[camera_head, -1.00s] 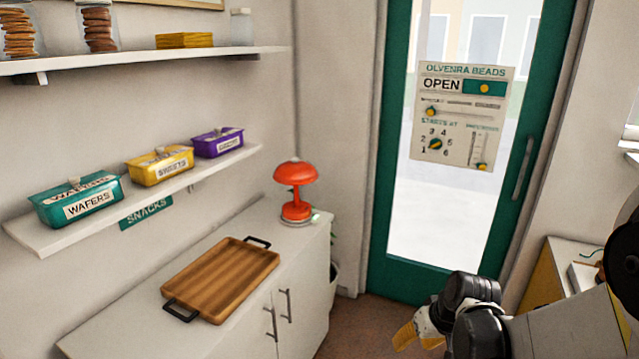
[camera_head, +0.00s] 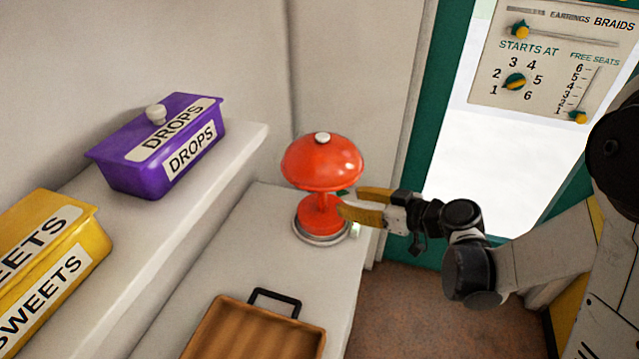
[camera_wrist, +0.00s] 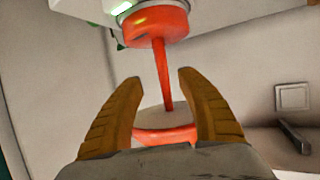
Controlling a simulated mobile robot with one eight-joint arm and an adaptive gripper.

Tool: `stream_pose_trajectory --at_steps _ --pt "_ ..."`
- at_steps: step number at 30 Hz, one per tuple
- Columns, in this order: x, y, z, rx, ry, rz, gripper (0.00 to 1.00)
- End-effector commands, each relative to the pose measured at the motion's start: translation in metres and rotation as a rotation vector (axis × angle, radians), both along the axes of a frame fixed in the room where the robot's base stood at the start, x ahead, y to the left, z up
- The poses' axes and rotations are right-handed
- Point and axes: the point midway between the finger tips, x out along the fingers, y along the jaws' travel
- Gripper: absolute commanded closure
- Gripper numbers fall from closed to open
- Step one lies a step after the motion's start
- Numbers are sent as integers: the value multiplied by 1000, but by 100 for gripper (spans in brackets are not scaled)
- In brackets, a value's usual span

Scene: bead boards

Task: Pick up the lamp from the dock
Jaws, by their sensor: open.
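The lamp (camera_head: 322,162) is red-orange with a domed shade, a white top knob and a thin stem. It stands upright on its round grey dock (camera_head: 310,237) at the far end of the white cabinet top. My gripper (camera_head: 350,205) is at the right side of the lamp, below the shade and level with the stem. In the wrist view the two yellow fingers of my gripper (camera_wrist: 160,95) are apart, and the lamp's stem (camera_wrist: 163,75) shows between and beyond them. The picture does not show the fingers touching the stem.
A wooden tray (camera_head: 245,335) with black handles lies on the cabinet nearer to me. A shelf at left holds a purple DROPS box (camera_head: 160,145) and a yellow SWEETS box (camera_head: 50,265). The glass door with its sign (camera_head: 545,65) is behind my arm.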

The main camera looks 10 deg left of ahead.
Motion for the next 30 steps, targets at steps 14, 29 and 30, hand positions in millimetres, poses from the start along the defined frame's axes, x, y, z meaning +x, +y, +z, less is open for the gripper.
stream_pose_trajectory --at_steps 14,29,30 --pt "29 48 -23 -1 0 2 55" --pt "51 84 -35 -1 2 0 55" --pt "51 84 -35 -1 2 0 56"
